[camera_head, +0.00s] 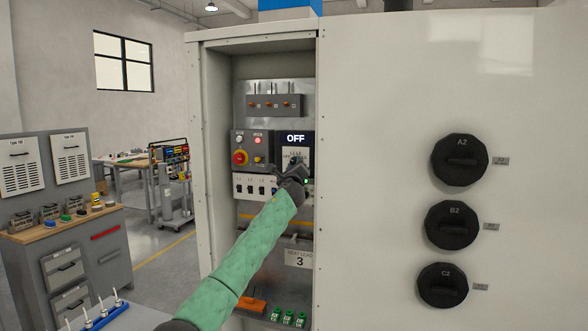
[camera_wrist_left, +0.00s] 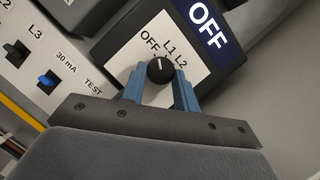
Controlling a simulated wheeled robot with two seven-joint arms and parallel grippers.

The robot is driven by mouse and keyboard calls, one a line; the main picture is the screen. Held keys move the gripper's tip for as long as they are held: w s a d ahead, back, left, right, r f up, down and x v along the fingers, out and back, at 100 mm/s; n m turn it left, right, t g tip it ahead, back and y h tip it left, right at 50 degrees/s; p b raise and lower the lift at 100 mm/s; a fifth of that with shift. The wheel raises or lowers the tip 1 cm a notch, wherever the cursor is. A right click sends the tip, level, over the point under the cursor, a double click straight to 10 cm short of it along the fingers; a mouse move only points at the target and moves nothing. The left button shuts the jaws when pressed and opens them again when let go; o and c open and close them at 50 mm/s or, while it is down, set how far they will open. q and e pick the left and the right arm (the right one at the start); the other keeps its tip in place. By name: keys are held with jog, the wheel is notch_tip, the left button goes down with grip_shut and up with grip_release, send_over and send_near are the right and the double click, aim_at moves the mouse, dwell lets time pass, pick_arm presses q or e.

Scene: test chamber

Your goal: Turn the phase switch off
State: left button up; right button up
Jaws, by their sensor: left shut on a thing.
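The phase switch is a small black rotary knob (camera_wrist_left: 160,70) on a white plate (camera_wrist_left: 130,52) marked OFF, L1 and L2. In the left wrist view the blue fingers of my left gripper (camera_wrist_left: 160,88) are on both sides of the knob and shut on it. A white pointer line on the knob points up in that view, toward the marks; I cannot tell exactly which one. A display (camera_wrist_left: 207,25) beside the plate reads OFF; it also shows in the head view (camera_head: 295,138). In the head view my left gripper (camera_head: 294,170) covers the knob. My right gripper is not in view.
The panel sits inside an open cabinet, with its side wall (camera_head: 208,120) at left. A red emergency button (camera_head: 240,157) and a row of breakers (camera_head: 250,187) are left of the switch. Large black knobs (camera_head: 459,160) are on the white panel at right.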

pick_arm(q)
jog(key=shift+n+g+y, duration=0.3)
jog(key=shift+n+y, duration=0.3)
jog(key=shift+n, duration=0.6)
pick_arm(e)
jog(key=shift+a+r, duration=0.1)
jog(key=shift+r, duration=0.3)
pick_arm(q)
jog(key=o, duration=1)
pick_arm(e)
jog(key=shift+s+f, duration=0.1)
pick_arm(q)
jog(key=shift+b+v, duration=1.7)
jog(key=shift+v, duration=2.2)
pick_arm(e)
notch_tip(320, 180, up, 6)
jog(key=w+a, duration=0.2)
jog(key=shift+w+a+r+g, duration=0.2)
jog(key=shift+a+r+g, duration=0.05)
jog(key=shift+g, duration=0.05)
